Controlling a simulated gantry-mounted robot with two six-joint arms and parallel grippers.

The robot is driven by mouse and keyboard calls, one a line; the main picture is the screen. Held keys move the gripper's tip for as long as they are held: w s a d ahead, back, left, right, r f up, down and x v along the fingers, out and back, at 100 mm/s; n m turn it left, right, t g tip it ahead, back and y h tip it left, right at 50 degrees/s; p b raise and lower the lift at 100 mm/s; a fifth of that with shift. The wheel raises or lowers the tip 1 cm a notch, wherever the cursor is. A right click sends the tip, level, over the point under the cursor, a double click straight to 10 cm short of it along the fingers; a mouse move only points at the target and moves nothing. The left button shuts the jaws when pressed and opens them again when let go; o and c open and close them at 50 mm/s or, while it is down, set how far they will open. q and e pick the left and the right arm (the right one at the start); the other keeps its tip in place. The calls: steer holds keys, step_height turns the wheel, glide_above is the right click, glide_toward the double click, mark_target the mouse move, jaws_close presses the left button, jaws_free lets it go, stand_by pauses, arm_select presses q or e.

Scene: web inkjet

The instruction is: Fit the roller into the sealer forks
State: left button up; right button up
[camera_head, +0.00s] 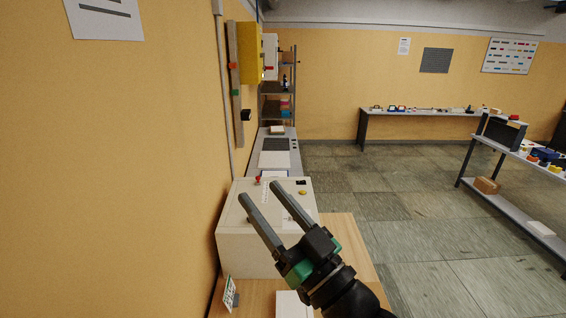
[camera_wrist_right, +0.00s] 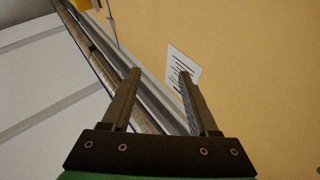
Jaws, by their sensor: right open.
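My right gripper (camera_head: 259,204) is open and empty. In the head view it reaches up and left, in front of a cream box-shaped machine (camera_head: 240,254) on a wooden table. In the right wrist view its two fingers (camera_wrist_right: 158,88) stand apart with nothing between them, facing the yellow wall and ceiling edge. I cannot make out the roller or the sealer forks in either view. My left gripper is not in view.
The wooden table (camera_head: 356,262) stands against the yellow wall at left. A small sign (camera_head: 230,292) stands near its front left. A shelf rack (camera_head: 278,90) is behind. A cart (camera_head: 513,203) with several items stands at right. The tiled floor between is clear.

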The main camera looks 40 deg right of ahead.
steer(key=s+a+r+n+t+y, duration=0.1)
steer(key=s+r, duration=0.3)
steer(key=r, duration=0.4)
steer(key=s+a+r+t+y, duration=0.1)
steer(key=s+a+r+t, duration=0.3)
steer(key=r, duration=0.4)
steer(key=shift+s+r+n+y, duration=0.35)
steer(key=shift+s+n+y, duration=0.05)
steer(key=shift+s, duration=0.25)
